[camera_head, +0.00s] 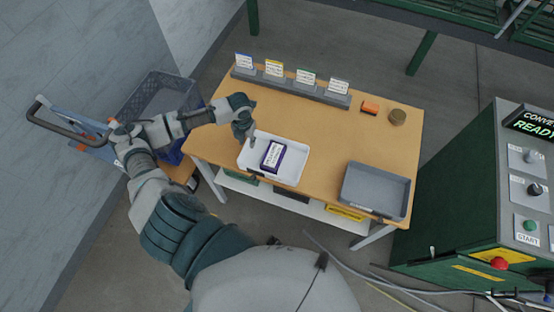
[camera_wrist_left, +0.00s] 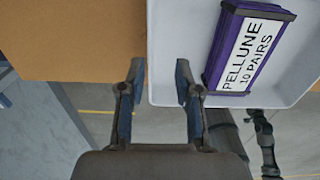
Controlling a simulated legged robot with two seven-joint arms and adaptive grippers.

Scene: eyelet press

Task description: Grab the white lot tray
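The white lot tray (camera_head: 253,158) lies near the front left of the wooden table, with a purple and white box labelled PELLUNE 10 PAIRS (camera_head: 272,156) in it. My left gripper (camera_head: 248,137) is at the tray's left side. In the left wrist view my left gripper (camera_wrist_left: 157,82) is open. One finger is on each side of the left wall of the tray (camera_wrist_left: 185,30), with a gap visible between the wall and the left finger. The box (camera_wrist_left: 247,47) shows beyond the right finger.
A grey tray (camera_head: 375,190) lies at the table's front right. A dark crate (camera_head: 155,98) stands left; a green machine (camera_head: 460,190) stands right.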

